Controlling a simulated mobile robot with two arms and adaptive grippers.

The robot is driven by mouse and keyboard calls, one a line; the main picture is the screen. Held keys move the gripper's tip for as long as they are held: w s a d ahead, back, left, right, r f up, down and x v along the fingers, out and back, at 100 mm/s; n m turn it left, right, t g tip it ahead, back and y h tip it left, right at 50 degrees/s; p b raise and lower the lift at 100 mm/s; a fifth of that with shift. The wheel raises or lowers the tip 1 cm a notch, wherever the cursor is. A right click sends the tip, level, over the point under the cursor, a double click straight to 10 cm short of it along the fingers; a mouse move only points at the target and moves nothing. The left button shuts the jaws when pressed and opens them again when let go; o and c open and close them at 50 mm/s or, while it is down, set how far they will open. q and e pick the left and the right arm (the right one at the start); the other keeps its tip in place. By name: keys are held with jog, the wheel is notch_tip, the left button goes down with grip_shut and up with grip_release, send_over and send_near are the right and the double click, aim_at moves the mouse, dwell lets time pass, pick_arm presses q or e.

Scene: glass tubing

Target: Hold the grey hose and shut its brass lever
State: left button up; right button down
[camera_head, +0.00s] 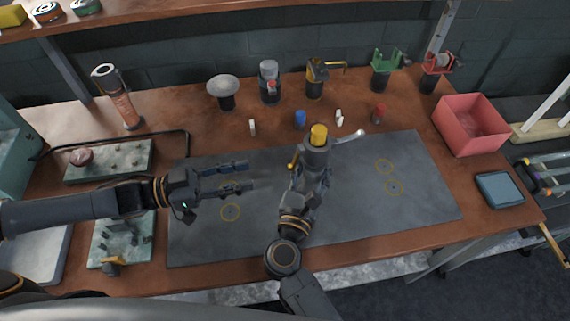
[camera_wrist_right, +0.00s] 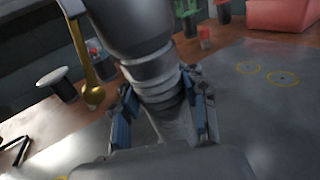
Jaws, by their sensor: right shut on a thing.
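The grey hose (camera_head: 316,144) is a thick, ringed grey piece held above the dark mat in the head view. Its grey body fills the middle of the right wrist view (camera_wrist_right: 140,55). My right gripper (camera_wrist_right: 165,108) is shut around it, blue pads on both sides. The brass lever (camera_wrist_right: 85,55) hangs along the hose's left side and ends in a round knob. In the head view only a small piece of the lever (camera_head: 293,161) shows, left of the hose. My left gripper (camera_head: 247,176) is open and empty above the mat, left of the hose, its fingers pointing right.
A yellow piece (camera_head: 319,131) and a silver handle (camera_head: 350,136) show at the hose's upper end. Several holders line the back of the bench. A red bin (camera_head: 472,140) and blue tray (camera_head: 499,188) stand at right. The mat's right part (camera_head: 430,200) is clear.

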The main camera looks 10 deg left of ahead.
aim_at(289, 166)
pick_arm(q)
jog(key=x, duration=1)
jog(key=shift+d, duration=0.1)
grip_shut()
